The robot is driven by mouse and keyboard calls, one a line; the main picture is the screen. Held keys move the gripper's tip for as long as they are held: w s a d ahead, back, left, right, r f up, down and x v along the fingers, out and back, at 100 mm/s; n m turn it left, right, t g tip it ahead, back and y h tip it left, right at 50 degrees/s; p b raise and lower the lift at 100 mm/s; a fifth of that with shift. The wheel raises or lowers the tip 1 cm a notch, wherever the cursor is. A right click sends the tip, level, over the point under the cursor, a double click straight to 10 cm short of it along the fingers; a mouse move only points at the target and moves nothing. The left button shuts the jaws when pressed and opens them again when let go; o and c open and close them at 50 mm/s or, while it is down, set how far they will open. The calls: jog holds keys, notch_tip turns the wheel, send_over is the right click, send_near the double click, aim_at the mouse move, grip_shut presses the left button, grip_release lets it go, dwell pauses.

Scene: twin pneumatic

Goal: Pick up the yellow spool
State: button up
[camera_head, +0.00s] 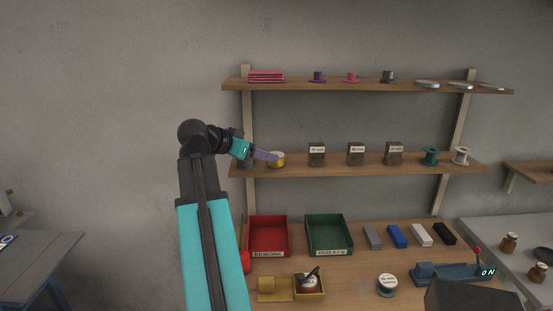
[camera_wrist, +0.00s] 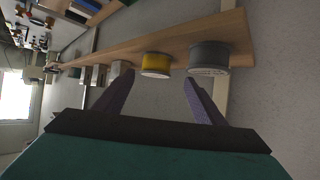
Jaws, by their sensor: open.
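The yellow spool (camera_head: 279,163) stands near the left end of the middle wall shelf (camera_head: 352,171), partly covered by my fingers in the head view. In the wrist view the yellow spool (camera_wrist: 156,64) lies ahead of my fingertips, about midway between them in the picture. My gripper (camera_head: 274,157) is open, with purple fingers reaching in from the left. In the wrist view my gripper (camera_wrist: 158,80) has nothing between its fingers. I cannot tell the exact gap from fingertips to spool.
A grey spool (camera_wrist: 209,57) sits close beside the yellow one, beyond the right finger in the wrist view. Labelled dark boxes (camera_head: 317,154), a green spool (camera_head: 431,156) and a white spool (camera_head: 460,155) share the shelf. Red (camera_head: 268,253) and green (camera_head: 328,252) bins stand below.

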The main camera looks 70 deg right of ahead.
jog(key=x, duration=0.1)
jog(key=p+x, duration=0.1)
jog(key=x, duration=0.1)
jog(key=shift+s+d+r+p, duration=0.15)
jog(key=shift+s+d+p, duration=0.1)
jog(key=shift+s+p, duration=0.1)
jog(key=shift+s+d+f, duration=0.2)
jog(key=shift+d+f, duration=0.15)
jog(key=shift+d, duration=0.15)
jog(key=c, duration=1.1)
jog(key=shift+r, duration=0.1)
jog(key=shift+r+b, duration=0.7)
jog(key=shift+r, duration=0.9)
jog(key=a+r+b, duration=0.1)
jog(key=a+b, duration=0.3)
jog(key=a, duration=1.2)
jog(key=shift+r, duration=0.3)
jog(key=shift+w, duration=0.2)
